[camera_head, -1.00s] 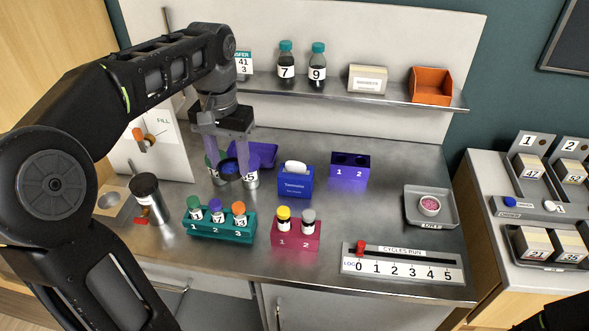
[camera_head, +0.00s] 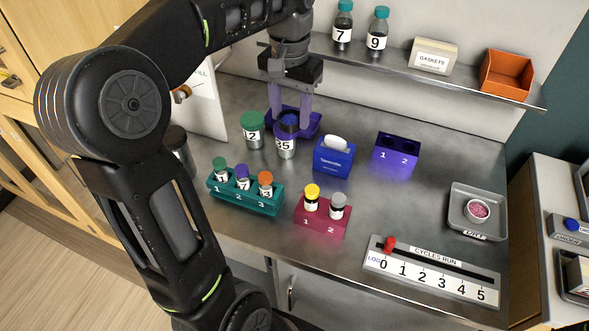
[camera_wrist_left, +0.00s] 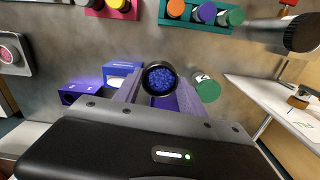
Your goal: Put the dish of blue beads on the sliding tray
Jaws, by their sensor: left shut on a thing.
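The dish of blue beads (camera_head: 289,121) is dark and round. My left gripper (camera_head: 290,112) is shut on it and holds it roughly level; the beads show in the left wrist view (camera_wrist_left: 161,81). In the head view the dish overlaps the top of a jar marked 55 (camera_head: 285,147); the gap between them cannot be judged. A purple tray (camera_head: 312,130) shows behind the dish. A grey tray (camera_head: 466,228) with a dish of pink beads (camera_head: 478,209) is at the right. I cannot tell which tray slides. My right gripper is out of view.
A green-capped jar (camera_head: 252,130) stands left of the dish. A blue box (camera_head: 333,158) and a purple rack (camera_head: 396,153) stand right. Teal (camera_head: 245,199) and magenta (camera_head: 322,217) vial racks are in front. The shelf (camera_head: 450,82) is behind. Counter left of the grey tray is clear.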

